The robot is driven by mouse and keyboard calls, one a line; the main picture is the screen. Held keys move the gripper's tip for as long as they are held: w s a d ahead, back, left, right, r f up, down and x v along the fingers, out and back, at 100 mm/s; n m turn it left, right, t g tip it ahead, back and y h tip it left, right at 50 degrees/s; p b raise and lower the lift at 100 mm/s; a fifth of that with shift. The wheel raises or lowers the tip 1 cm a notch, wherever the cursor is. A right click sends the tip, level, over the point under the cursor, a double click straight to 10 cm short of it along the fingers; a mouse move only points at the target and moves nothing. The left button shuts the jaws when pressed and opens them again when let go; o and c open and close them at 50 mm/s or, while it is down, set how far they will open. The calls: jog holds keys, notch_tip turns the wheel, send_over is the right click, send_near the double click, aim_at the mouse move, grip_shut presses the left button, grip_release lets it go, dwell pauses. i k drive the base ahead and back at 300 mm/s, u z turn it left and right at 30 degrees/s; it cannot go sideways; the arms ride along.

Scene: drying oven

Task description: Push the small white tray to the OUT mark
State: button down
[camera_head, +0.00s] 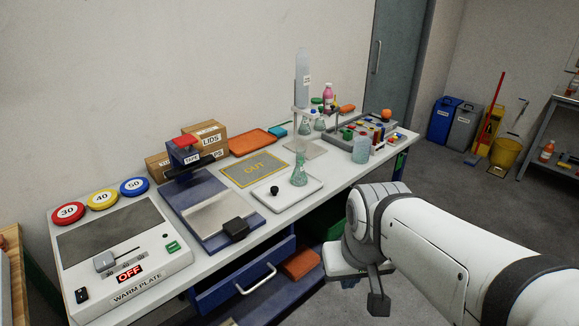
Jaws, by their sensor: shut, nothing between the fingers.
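The small white tray (284,205) lies on the bench near its front edge. A conical flask with greenish contents (299,176) and a small black round-topped object (274,190) stand on it. The OUT mark (254,169) is a grey rectangle with yellow border and lettering, just behind the tray and to its left. The tray looks outside the mark. My gripper (378,303) is shut and empty. It hangs in front of the bench, to the right of and lower in the picture than the tray, touching nothing visible.
Left of the tray are a blue sealer-like device (212,205) and a warm plate (120,250) reading OFF. A stand (306,147) is behind right, with a beaker (361,150) farther right. An orange tray (252,142) lies behind the mark. A drawer (245,283) is below.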

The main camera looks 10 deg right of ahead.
aim_at(288, 194)
jog(key=u, duration=0.05)
jog(key=i, duration=1)
jog(key=z, duration=0.05)
